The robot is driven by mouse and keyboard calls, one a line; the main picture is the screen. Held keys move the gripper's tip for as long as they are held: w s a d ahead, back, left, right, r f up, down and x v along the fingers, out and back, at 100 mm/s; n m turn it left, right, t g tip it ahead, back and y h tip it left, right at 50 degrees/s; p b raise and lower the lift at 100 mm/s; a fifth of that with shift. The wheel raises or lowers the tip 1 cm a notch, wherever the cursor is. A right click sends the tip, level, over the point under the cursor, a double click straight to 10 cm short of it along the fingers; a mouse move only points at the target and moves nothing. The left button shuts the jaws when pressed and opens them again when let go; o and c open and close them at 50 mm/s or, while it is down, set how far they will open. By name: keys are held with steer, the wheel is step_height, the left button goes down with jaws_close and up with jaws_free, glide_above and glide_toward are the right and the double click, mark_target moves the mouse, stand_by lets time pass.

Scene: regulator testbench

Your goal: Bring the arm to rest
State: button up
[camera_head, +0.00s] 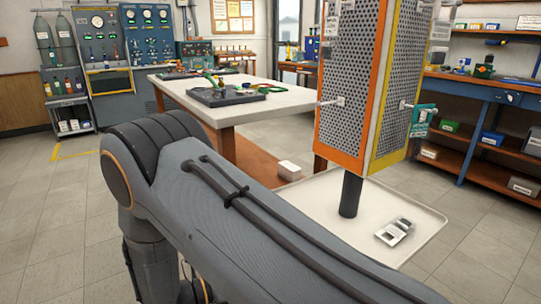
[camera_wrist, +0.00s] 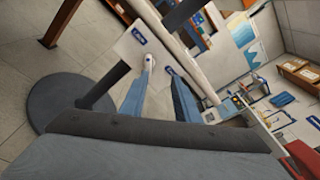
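My gripper (camera_wrist: 160,67) shows in the wrist view as two blue-grey fingers reaching up from a dark body. The fingers stand apart with a gap between them, and I see nothing clearly held. A small pale spot shows at the left fingertip; I cannot tell what it is. In the head view my arm stretches from the left to the lower right edge, and its gripper end is out of frame.
A pegboard stand (camera_head: 347,90) on a dark post rises from a pale base tray (camera_head: 325,203) close beyond my arm. A white-topped workbench (camera_head: 240,110) stands behind. Shelves (camera_head: 480,165) line the right; gauge panels (camera_head: 104,45) stand back left. Floor is open at left.

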steer(key=s+d+r+m+g+y, duration=0.5)
steer(key=s+r+m+y, duration=0.4)
steer(key=m, duration=0.5)
steer(key=s+d+r+m+g+y, duration=0.3)
steer(key=s+d+r+m+y, duration=0.5)
steer(key=r+m, duration=0.5)
steer(key=d+r+m+h+p, duration=0.1)
steer(key=d+r+p, duration=0.3)
steer(key=p, duration=0.6)
steer(key=s+d+r+m+h+p, duration=0.1)
steer(key=d+r+m+p, duration=0.3)
steer(key=r+p, duration=0.3)
steer(key=p, duration=0.4)
steer(key=shift+s+d+r, duration=0.15)
steer(key=shift+d+r, duration=0.2)
steer(key=shift+r, duration=0.05)
